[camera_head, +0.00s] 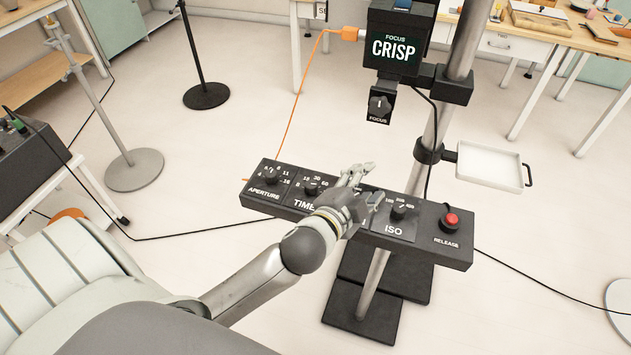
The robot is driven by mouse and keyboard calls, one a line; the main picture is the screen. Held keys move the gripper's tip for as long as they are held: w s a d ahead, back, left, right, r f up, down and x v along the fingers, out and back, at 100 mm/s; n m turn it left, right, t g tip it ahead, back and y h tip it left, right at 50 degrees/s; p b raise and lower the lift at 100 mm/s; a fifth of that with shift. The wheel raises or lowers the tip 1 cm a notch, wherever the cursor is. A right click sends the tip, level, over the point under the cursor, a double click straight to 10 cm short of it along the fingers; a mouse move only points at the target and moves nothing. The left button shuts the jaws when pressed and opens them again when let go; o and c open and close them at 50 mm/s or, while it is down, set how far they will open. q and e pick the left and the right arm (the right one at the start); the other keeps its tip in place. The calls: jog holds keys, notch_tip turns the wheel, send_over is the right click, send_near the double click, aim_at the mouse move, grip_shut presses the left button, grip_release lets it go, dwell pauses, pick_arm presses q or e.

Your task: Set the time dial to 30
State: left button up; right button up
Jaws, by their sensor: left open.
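The time dial (311,188) is a black knob on the long black control box (453,256), with numbers including 30 and 60 printed around it. Its exact pointer setting is too small to read. The TIME label below it is partly covered by my left arm. My left gripper (364,179) is open and empty, over the box just to the right of the time dial, between it and the ISO dial (398,212). It appears apart from the time dial, and it hides part of the box. My right gripper is not in view.
The aperture dial (271,179) is at the box's left end and the red release button (451,220) at its right. A metal post (463,40) holds a screen reading CRISP (393,49), a focus knob (380,105) and a white tray (489,165). Cables cross the floor.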

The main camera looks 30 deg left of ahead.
pick_arm(q)
jog(key=w+d+r+m+t+h, duration=0.35)
jog(key=d+r+m, duration=0.2)
jog(key=r, duration=0.25)
jog(key=s+d+r+m+g+h, duration=0.1)
jog(key=d+r+m+g+h, duration=0.3)
jog(key=m+h, duration=0.5)
jog(key=s+d+r+m+g+h, duration=0.1)
jog(key=d+r+m+g+h, duration=0.35)
jog(key=m, duration=0.85)
jog(key=m+g+y, duration=1)
jog(key=m+y, duration=0.7)
jog(key=m, duration=0.2)
send_over(311, 183)
notch_tip(311, 183, down, 15)
notch_tip(311, 183, down, 10)
jog(key=p, duration=0.2)
jog(key=shift+f+p, duration=0.2)
jog(key=shift+p, duration=0.15)
